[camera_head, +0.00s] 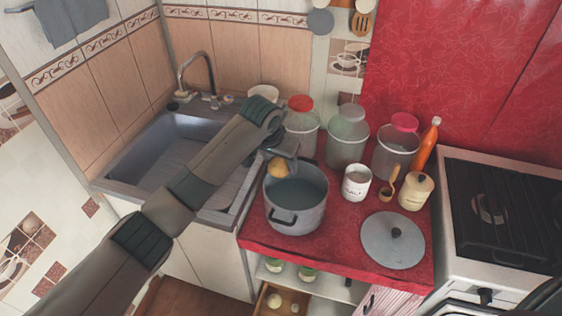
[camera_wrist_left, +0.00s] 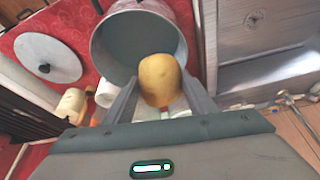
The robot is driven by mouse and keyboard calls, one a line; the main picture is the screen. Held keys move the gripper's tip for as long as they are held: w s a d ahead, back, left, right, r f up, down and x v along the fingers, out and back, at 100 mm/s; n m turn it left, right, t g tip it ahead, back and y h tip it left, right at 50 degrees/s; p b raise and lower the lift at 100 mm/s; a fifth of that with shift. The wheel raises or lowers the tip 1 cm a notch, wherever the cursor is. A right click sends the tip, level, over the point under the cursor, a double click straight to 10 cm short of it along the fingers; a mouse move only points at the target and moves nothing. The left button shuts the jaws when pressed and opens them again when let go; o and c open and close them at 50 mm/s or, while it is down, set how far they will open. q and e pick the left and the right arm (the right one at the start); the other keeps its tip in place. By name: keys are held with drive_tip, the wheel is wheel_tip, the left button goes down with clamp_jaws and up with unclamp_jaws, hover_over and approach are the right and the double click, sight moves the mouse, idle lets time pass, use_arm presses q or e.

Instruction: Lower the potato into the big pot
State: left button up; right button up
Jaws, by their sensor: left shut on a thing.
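The potato (camera_head: 278,167) is yellow-brown. My left gripper (camera_head: 284,160) is shut on it and holds it above the back left part of the big pot's rim. In the left wrist view the potato (camera_wrist_left: 160,79) sits between the two fingers of my left gripper (camera_wrist_left: 160,92), with the pot's opening behind it. The big pot (camera_head: 296,212) is grey metal, uncovered, and stands on the red counter; it also shows in the left wrist view (camera_wrist_left: 182,28). The pot's inside looks smooth and grey-blue. My right gripper is not in view.
A grey lid (camera_head: 393,246) lies right of the pot. A salt canister (camera_head: 356,183), a cream jar (camera_head: 416,192) and a wooden spoon (camera_head: 387,188) stand nearby. Glass jars (camera_head: 347,140) line the back. The sink (camera_head: 165,150) is left, the stove (camera_head: 500,215) right.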

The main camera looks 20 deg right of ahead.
use_arm(q)
drive_tip(key=shift+f+b, duration=0.3)
drive_tip(key=shift+f, duration=0.25)
drive_tip(key=shift+w+d, duration=0.3)
drive_tip(key=shift+d, duration=0.05)
drive_tip(key=shift+f, duration=0.15)
idle(0.8)
drive_tip(key=shift+s+f+b, duration=0.1)
drive_tip(key=shift+f+b, duration=2.15)
drive_tip(key=shift+f, duration=4.45)
drive_tip(key=shift+a+f, duration=0.1)
drive_tip(key=shift+a, duration=0.15)
drive_tip(key=o, duration=1.2)
drive_tip(key=shift+c, duration=0.2)
drive_tip(key=shift+o, duration=0.2)
drive_tip(key=shift+r, duration=0.2)
